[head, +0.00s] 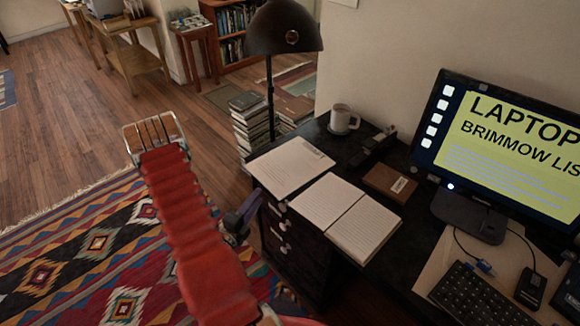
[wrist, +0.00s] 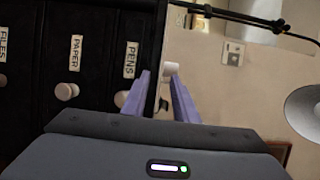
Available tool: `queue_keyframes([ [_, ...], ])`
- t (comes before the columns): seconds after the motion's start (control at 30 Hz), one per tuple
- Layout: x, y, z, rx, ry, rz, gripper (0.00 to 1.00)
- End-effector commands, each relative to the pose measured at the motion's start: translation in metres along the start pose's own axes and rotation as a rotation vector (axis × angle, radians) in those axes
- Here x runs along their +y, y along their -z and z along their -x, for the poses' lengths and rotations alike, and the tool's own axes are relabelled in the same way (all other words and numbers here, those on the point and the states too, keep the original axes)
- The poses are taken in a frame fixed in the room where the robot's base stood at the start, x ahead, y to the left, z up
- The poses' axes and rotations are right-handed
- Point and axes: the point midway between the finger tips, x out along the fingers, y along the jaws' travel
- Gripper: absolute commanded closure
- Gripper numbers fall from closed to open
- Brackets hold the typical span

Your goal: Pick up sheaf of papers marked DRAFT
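Several white papers lie on the black desk (head: 408,232): a sheaf at the left (head: 291,166), a sheet or sheaf in the middle (head: 327,201) and a thicker one at the right (head: 365,229). Their print is too small to read, so I cannot tell which is marked DRAFT. My gripper (head: 243,212) is beside the desk's left side, next to the drawers, left of and apart from the papers. In the wrist view its purple fingers (wrist: 160,78) are apart with nothing between them, near the desk edge. No paper face shows in the wrist view.
A white mug (head: 341,119), a brown book (head: 390,183), a monitor (head: 507,145) and a keyboard (head: 477,298) are on the desk. A dark lamp (head: 284,28) stands behind it near stacked books (head: 251,120). Drawers labelled PENS (wrist: 132,59) and PAPER (wrist: 76,53) face my gripper.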

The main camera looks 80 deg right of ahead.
Motion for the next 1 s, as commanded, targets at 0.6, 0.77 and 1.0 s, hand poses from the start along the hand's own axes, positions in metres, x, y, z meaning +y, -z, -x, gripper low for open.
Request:
queue_keyframes([
  [0.6, -0.002, 0.002, -0.051, 0.001, 0.001, 0.000, 0.73],
  [0.77, -0.002, 0.002, -0.052, 0.000, 0.000, 0.000, 0.73],
  [1.0, -0.002, 0.002, -0.051, 0.000, 0.000, 0.000, 0.73],
])
